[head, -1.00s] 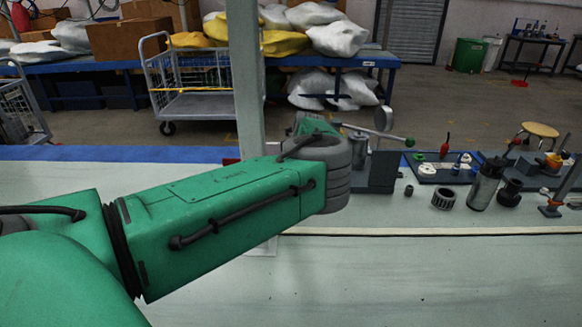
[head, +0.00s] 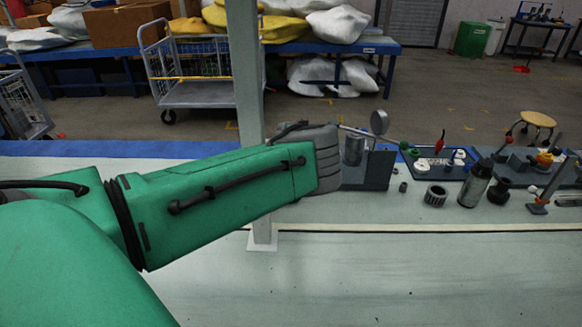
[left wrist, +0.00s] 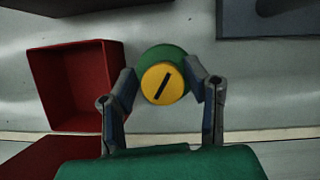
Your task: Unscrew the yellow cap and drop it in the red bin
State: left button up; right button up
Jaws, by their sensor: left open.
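The yellow cap (left wrist: 162,83), with a dark slot across it, sits on a round green part (left wrist: 160,54) in the left wrist view. My left gripper (left wrist: 162,80) is open. Its two fingers stand on either side of the cap, close to it. I cannot tell whether they touch it or the green part. The red bin (left wrist: 80,88) is left of the fingers and looks empty. In the head view my left arm and grey wrist hide the cap, the bin and the fingers. My right gripper is not in view.
A grey post (head: 246,80) stands by my left arm. A dark stand with a grey cylinder (head: 355,150) is just right of the wrist. A ribbed ring (head: 435,196), a bottle (head: 476,184) and a blue tray (head: 430,170) lie further right. The front bench is clear.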

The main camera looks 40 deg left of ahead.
pick_arm(q)
jog(key=shift+m+h+p, duration=0.3)
jog(key=shift+m+p, duration=0.15)
jog(key=shift+m, duration=0.25)
jog(key=m+p, duration=0.2)
jog(key=shift+r+t+h+p, duration=0.2)
jog(key=shift+t+h+p, duration=0.1)
jog(key=shift+h, duration=0.1)
jog(key=shift+f+m, duration=0.15)
jog(key=shift+m, duration=0.55)
jog(key=shift+f, duration=0.1)
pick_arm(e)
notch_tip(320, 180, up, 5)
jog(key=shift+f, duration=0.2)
pick_arm(q)
grip_shut()
jog(key=shift+a, duration=0.1)
